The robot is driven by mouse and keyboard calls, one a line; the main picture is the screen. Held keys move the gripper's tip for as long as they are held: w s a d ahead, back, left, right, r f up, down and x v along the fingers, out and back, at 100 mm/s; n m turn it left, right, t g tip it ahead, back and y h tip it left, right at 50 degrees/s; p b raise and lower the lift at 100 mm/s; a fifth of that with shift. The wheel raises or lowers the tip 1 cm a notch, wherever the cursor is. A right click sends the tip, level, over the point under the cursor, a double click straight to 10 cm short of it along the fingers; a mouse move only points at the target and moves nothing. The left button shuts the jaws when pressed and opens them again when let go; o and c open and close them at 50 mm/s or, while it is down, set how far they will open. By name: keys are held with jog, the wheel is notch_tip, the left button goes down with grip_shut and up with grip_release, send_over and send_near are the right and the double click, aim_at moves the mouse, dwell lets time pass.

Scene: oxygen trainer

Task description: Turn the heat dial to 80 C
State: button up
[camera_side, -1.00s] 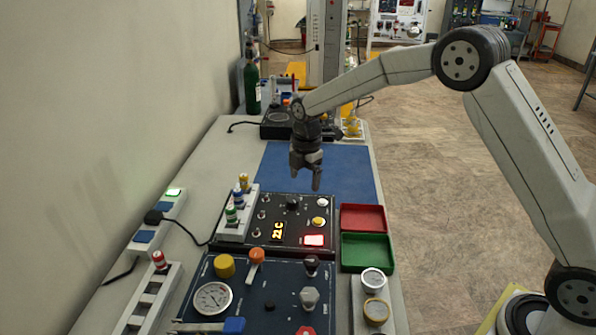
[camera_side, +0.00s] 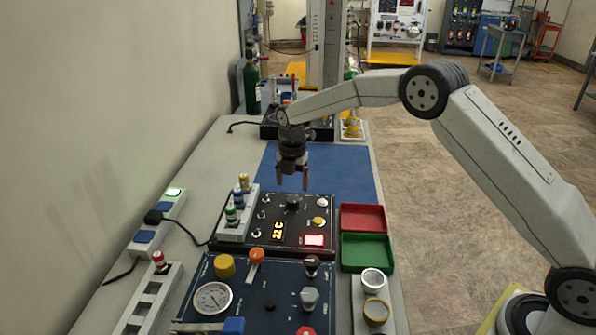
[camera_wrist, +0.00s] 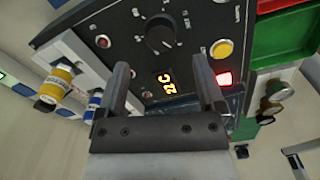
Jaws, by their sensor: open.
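The heat dial (camera_side: 293,202) is a black knob on the dark control panel (camera_side: 270,225). In the wrist view the dial (camera_wrist: 160,34) has a light pointer line and sits ahead of the fingertips, near the top. The orange display (camera_side: 278,230) reads 22 C; it also shows in the wrist view (camera_wrist: 164,82). My gripper (camera_side: 292,186) is open and empty, pointing down above the panel's far edge, close to the dial. In the wrist view its two fingers (camera_wrist: 158,75) are spread apart with nothing between them.
A yellow button (camera_side: 319,222) and a lit red switch (camera_side: 314,240) lie right of the dial. A rack with coloured capped fittings (camera_side: 238,215) stands left. Red (camera_side: 363,217) and green (camera_side: 367,252) trays lie right. The blue mat (camera_side: 345,170) behind is clear.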

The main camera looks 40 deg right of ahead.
aim_at(293, 199)
jog(key=shift+f, duration=2.9)
grip_shut()
